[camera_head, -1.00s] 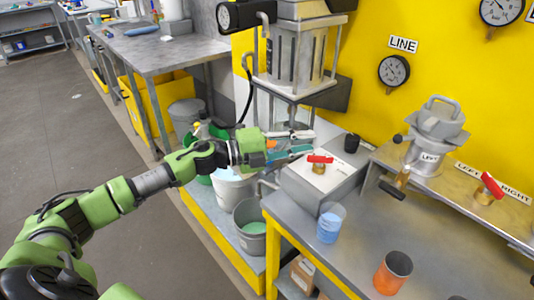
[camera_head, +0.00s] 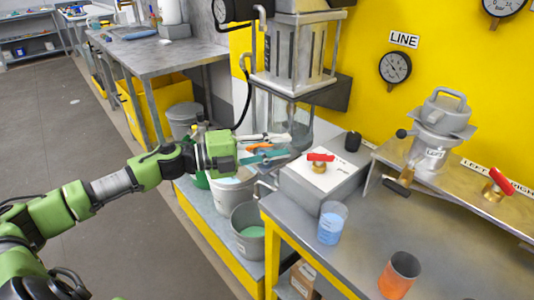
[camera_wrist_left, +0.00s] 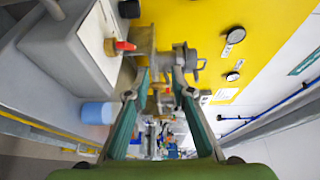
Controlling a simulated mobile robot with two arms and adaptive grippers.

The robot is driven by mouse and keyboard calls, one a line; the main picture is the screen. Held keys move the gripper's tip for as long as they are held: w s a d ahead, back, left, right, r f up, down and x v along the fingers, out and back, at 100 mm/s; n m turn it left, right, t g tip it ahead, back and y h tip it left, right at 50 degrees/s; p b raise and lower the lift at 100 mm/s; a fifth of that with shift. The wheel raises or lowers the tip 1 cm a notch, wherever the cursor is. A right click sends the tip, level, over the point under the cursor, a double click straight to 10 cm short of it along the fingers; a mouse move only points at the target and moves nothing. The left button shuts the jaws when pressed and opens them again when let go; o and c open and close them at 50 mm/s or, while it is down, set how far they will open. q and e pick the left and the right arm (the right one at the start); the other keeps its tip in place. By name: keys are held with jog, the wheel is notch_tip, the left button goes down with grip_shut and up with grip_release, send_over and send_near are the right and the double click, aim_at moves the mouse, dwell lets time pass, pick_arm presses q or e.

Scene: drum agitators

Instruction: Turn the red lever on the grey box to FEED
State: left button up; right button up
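The grey box (camera_head: 312,192) stands at the left end of the near bench. Its white top plate carries a red lever (camera_head: 321,157) on a brass fitting; the lever lies roughly level across the picture. The plate's lettering is too small to read. My left gripper (camera_head: 287,146) is open and empty, left of the box and apart from the lever. In the left wrist view the open fingers (camera_wrist_left: 159,90) point away, with the red lever (camera_wrist_left: 124,46) to their left and nothing between the pads. My right gripper is not in view.
A cup of blue liquid (camera_head: 331,223) stands in front of the box, an orange cup (camera_head: 398,275) nearer. A glass-and-metal vessel (camera_head: 298,50) hangs behind my gripper. Buckets (camera_head: 249,225) stand below. Another red lever (camera_head: 501,181) is on the right shelf.

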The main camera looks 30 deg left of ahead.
pick_arm(q)
jog(key=b+v, duration=0.1)
jog(key=v, duration=0.1)
jog(key=shift+s+a, duration=0.2)
jog(key=shift+s, duration=0.15)
dwell(0.4)
